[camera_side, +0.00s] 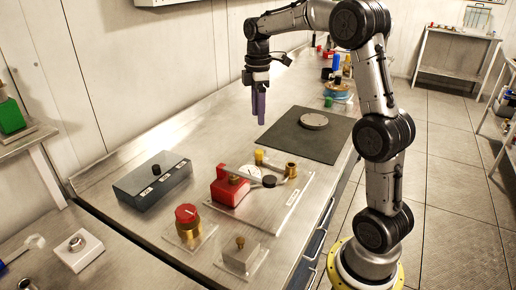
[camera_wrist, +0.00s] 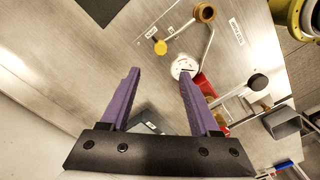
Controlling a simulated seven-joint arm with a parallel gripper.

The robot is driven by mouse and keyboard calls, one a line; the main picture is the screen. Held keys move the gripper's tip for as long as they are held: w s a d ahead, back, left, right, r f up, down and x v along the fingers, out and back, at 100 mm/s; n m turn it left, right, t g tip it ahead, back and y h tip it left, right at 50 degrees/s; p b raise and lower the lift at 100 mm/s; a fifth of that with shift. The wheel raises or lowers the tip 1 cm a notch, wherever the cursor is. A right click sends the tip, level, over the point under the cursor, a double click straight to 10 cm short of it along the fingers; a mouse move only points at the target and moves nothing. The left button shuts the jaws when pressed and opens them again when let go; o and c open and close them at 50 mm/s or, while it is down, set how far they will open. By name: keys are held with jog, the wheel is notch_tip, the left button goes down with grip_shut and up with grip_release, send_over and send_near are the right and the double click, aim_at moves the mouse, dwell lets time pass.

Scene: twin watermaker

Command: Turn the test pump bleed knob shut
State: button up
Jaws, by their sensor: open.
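The test pump (camera_side: 229,190) is a red body on a pale base plate on the metal bench; part of its red body shows in the wrist view (camera_wrist: 204,86). A small yellow knob (camera_side: 259,156) stands at the plate's far side. In the wrist view the yellow knob (camera_wrist: 160,47) lies ahead of the fingertips, beside a small label too blurred to read. I take it for the bleed knob; its turn position cannot be told. My gripper (camera_side: 258,121) hangs above the bench, fingers down, apart from the knob. In the wrist view my gripper (camera_wrist: 160,73) is open and empty.
A brass fitting (camera_side: 291,171) and a black round part (camera_side: 269,181) sit near the yellow knob. A grey box (camera_side: 152,181), a red-topped brass knob (camera_side: 186,215) and a small block (camera_side: 240,254) stand nearby. A dark mat (camera_side: 285,138) with a metal disc lies behind.

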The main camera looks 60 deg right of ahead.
aim_at(258, 151)
notch_tip(258, 151, down, 12)
jog(key=shift+f, duration=0.25)
dwell(0.3)
grip_shut()
